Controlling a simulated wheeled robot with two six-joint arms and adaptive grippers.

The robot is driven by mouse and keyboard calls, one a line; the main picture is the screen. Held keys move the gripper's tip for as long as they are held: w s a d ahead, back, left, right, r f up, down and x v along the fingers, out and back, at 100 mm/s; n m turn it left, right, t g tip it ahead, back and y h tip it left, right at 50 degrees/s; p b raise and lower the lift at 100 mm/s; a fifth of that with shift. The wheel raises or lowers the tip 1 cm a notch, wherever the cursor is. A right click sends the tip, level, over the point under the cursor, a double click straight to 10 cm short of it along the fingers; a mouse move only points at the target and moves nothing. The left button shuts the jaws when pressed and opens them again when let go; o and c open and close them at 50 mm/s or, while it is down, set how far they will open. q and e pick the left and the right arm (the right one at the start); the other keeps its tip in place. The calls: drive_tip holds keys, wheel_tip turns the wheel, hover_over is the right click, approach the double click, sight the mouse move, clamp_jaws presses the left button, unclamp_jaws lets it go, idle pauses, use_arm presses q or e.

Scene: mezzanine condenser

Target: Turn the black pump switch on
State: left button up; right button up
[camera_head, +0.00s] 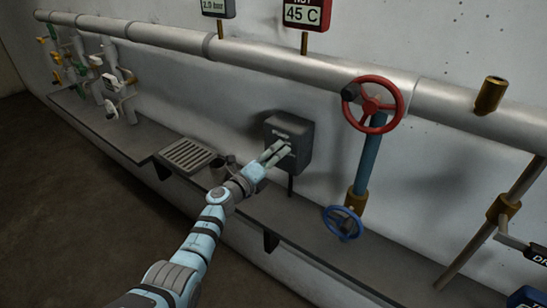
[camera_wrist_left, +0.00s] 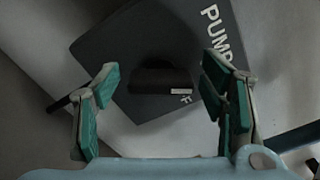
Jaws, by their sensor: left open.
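The pump switch box (camera_head: 297,131) is a dark grey box on the wall, right of the middle in the head view. In the left wrist view, the box (camera_wrist_left: 145,50) shows white "PUMP" lettering and a black switch (camera_wrist_left: 160,78) with a small pale label by it. My left gripper (camera_head: 277,153) is at the front of the box. In the left wrist view its green-padded fingers (camera_wrist_left: 165,95) are apart, with the switch between them in the picture. I cannot tell whether they touch it. The switch's position is not clear. My right gripper is not in view.
A red handwheel (camera_head: 371,104) on a blue pipe and a blue handwheel (camera_head: 343,222) stand right of the box. A grey shelf (camera_head: 300,228) runs below, with a slatted tray (camera_head: 186,155) and a small cup. A large pipe (camera_head: 270,58) runs above.

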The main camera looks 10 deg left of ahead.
use_arm(q)
drive_tip(key=shift+s, duration=0.1)
drive_tip(key=v, duration=1.1)
drive_tip(key=shift+s, duration=0.4)
drive_tip(key=shift+a, duration=0.1)
